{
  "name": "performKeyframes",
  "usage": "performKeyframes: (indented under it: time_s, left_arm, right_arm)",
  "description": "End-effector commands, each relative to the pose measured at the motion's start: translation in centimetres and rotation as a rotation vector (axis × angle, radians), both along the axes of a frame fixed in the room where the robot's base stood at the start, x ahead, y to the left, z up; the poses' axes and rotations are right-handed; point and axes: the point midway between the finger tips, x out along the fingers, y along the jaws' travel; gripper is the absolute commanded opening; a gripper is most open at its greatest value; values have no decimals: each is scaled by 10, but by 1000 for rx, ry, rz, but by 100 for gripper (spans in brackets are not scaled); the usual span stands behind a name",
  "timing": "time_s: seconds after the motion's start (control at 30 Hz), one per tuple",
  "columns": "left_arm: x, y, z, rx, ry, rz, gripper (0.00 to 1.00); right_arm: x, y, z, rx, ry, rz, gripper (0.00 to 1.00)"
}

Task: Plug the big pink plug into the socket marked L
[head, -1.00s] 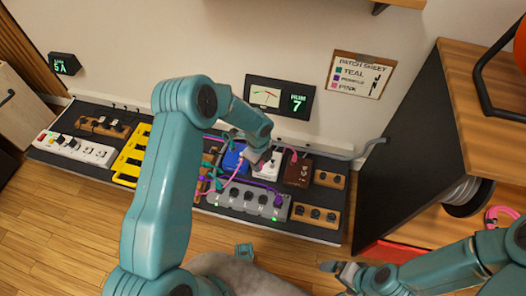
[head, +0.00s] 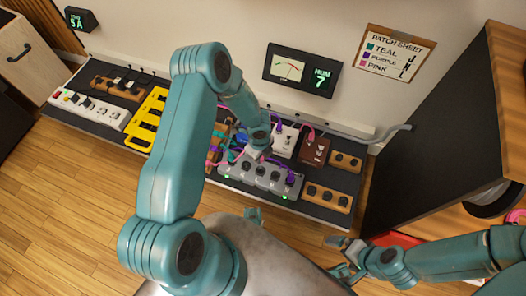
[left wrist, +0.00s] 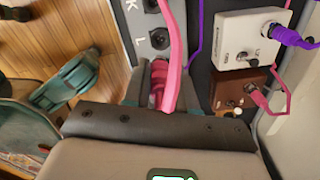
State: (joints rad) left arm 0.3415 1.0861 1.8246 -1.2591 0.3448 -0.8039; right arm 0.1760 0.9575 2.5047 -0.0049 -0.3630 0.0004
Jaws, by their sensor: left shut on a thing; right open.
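My left gripper (head: 254,153) is low over the back edge of the grey socket box (head: 262,178). In the left wrist view, its fingers (left wrist: 158,85) are shut on the big pink plug (left wrist: 157,93), with a thick pink cable running up past the box. The socket marked L (left wrist: 159,39) is just ahead of the fingers, with a gap between it and the plug. The letter K shows beside it. A purple plug (head: 289,179) sits at the box's right end. My right gripper (head: 346,250) is open and empty, off the board's front edge.
A white pedal (head: 285,139) and a brown pedal (head: 314,150) stand behind the box, with purple and pink cables around them. Wooden socket blocks (head: 328,197) are at right. The patch sheet (head: 395,53) hangs on the wall. A dark cabinet (head: 440,130) bounds the right.

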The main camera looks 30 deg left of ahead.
Motion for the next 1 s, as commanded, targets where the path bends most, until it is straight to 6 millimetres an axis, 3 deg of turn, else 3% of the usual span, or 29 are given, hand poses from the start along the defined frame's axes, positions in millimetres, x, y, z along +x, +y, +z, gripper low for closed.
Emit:
performKeyframes:
  time_s: [1.0]
  left_arm:
    - [3, 2, -51, 1, 1, -1, 0]
  right_arm:
    - [4, -3, -36, -2, -6, -14, 100]
